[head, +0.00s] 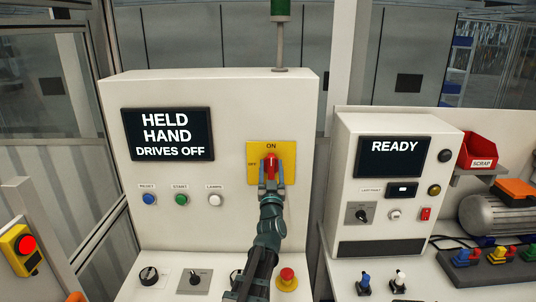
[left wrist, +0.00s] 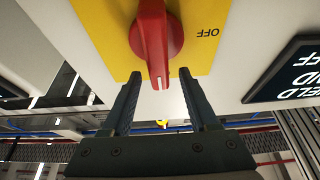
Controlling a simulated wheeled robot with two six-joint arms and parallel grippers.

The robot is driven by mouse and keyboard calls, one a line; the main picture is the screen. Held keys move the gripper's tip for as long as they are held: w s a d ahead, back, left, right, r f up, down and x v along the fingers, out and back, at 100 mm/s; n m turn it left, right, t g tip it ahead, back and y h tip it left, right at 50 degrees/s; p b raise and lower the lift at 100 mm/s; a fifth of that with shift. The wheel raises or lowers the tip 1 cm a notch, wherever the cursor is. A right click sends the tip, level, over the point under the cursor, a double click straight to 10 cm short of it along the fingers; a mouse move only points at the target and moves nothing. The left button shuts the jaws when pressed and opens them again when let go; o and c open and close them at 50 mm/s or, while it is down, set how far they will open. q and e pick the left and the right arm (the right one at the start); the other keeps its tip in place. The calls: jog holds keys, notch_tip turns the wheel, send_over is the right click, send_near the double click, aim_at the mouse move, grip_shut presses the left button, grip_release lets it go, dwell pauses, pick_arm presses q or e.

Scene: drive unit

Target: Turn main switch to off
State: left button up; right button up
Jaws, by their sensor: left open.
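The main switch is a red rotary handle (head: 271,165) on a yellow plate (head: 288,150) on the front of the large white cabinet. The handle is upright, pointing to ON at the top; OFF is marked at the left. My left gripper (head: 271,183) is at the switch. In the left wrist view, which is upside down, the red handle (left wrist: 155,40) has its white-marked tip between the open fingers (left wrist: 160,74), with a gap on each side. The yellow plate (left wrist: 100,30) lies behind it. My right gripper is not in view.
The cabinet's screen (head: 168,134) reads HELD HAND DRIVES OFF. Below it are blue, green and white buttons. A red emergency button (head: 287,279) sits below the switch, right of my arm. A second panel with a READY screen (head: 394,157) stands to the right.

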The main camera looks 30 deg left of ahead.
pick_arm(q)
jog(key=x, duration=0.3)
jog(key=shift+p, duration=0.35)
jog(key=shift+c, duration=0.3)
grip_shut()
